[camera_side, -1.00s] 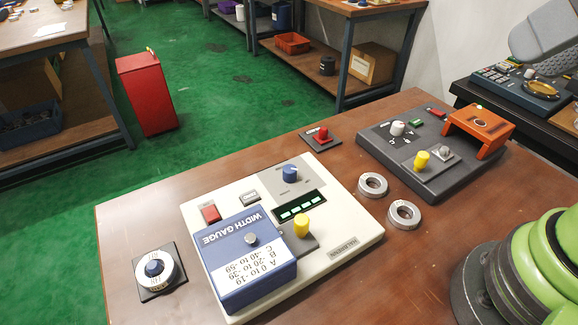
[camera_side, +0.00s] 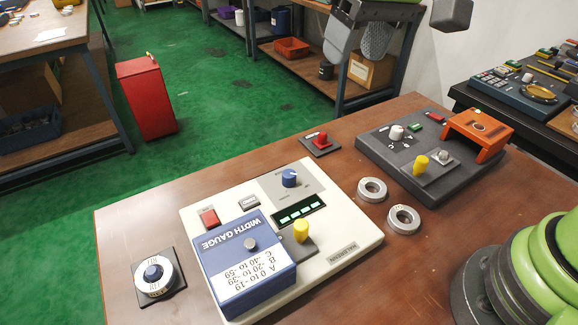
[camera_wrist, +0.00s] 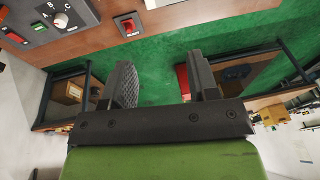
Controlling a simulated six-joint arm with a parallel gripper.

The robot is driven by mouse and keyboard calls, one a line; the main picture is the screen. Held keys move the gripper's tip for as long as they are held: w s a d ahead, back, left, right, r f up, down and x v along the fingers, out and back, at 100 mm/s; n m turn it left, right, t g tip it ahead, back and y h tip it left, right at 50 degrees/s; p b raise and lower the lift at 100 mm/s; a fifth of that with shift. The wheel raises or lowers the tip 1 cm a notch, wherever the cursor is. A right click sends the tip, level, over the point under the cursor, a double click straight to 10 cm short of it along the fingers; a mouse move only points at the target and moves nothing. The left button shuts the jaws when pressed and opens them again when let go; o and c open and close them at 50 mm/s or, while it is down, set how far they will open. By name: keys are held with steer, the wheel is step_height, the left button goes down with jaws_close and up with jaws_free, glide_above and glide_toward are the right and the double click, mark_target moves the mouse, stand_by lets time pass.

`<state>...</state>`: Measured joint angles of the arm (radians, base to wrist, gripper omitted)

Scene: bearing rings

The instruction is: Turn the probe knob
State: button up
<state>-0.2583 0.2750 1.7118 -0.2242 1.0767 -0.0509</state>
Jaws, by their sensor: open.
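A cream gauge device (camera_side: 345,215) lies on the brown table. It carries a blue knob (camera_side: 289,178) with a white mark, a yellow knob (camera_side: 301,231) and a blue "WIDTH GAUGE" box (camera_side: 262,225). A dark grey device (camera_side: 440,180) at the right has a white knob (camera_side: 397,132) and another yellow knob (camera_side: 421,164). The white knob (camera_wrist: 61,20) shows beside letters A, B and C in the wrist view. I cannot tell which knob is called the probe knob. My gripper (camera_side: 358,42) is open and empty, high beyond the far table edge; its fingers (camera_wrist: 160,72) show clearly in the wrist view.
Two metal rings (camera_side: 404,220) lie between the devices. A ring on a dark plate (camera_side: 154,277) sits at the left. A red button on a plate (camera_side: 320,143) is near the far edge. An orange bridge (camera_side: 482,130) rises from the dark device.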

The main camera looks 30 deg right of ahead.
steer(key=w+a+f+n+g, duration=0.1)
steer(key=w+a+f, duration=0.25)
steer(key=f, duration=0.25)
steer(key=n+g+h, duration=0.1)
steer(key=h, duration=0.1)
glide_above(289, 174)
step_height(289, 174, down, 8)
step_height(289, 174, down, 10)
steer(key=shift+r, duration=0.1)
steer(key=c, duration=0.9)
